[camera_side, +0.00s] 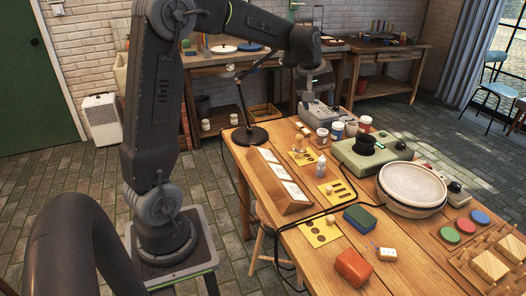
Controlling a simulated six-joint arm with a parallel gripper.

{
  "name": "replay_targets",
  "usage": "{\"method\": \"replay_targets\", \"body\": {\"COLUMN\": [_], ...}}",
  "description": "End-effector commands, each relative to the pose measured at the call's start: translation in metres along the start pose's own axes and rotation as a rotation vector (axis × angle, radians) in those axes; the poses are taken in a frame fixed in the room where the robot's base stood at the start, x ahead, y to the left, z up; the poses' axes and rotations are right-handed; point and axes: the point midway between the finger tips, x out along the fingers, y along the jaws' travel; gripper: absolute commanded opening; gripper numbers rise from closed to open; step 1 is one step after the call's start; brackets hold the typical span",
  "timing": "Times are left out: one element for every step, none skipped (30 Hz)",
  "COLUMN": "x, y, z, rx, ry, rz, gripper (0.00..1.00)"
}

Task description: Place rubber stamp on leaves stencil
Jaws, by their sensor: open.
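Three yellow stencil cards lie along the left part of the wooden table: a far one (310,158), a middle one (347,190) and a near one (315,240). Their cut-outs are too small to tell which is the leaves stencil. Small wooden pieces that look like stamps stand at them: one at the far card (298,142), one on the middle card (329,189) and one at the near card (330,219). I cannot tell which is the rubber stamp. My gripper (303,99) is open at the table's far end, above and apart from the stencils; its fingers are small and hard to make out.
A wooden rack with white cards (297,206) stands at the left edge. A desk lamp (250,135) stands at the far left corner.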

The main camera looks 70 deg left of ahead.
Motion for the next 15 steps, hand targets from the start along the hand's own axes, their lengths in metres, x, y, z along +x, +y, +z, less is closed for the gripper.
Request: {"method": "replay_targets", "body": {"x": [-0.021,-0.031,-0.043,-0.051,-0.059,-0.069,-0.075,-0.08,-0.087,-0.091,-0.094,-0.097,-0.099,-0.1,-0.1], "y": [0.002,0.0,-0.002,-0.005,-0.009,-0.015,-0.021,-0.027,-0.036,-0.043,-0.051,-0.061,-0.069,-0.076,-0.085], "z": [0.028,0.043,0.064,0.079,0.094,0.113,0.128,0.142,0.16,0.173,0.185,0.2,0.21,0.219,0.23], "rx": [0.095,0.151,0.225,0.281,0.337,0.41,0.465,0.521,0.596,0.649,0.701,0.767,0.814,0.857,0.91], "ry": [0.008,0.011,0.016,0.019,0.023,0.028,0.032,0.037,0.044,0.049,0.054,0.061,0.066,0.071,0.077], "rz": [0.016,0.023,0.032,0.039,0.046,0.056,0.063,0.07,0.08,0.088,0.095,0.104,0.111,0.116,0.123], "gripper": [0.57,0.57,0.57,0.57,0.57,0.57,0.57,0.57,0.57,0.57,0.57,0.57,0.57,0.57,0.57]}}
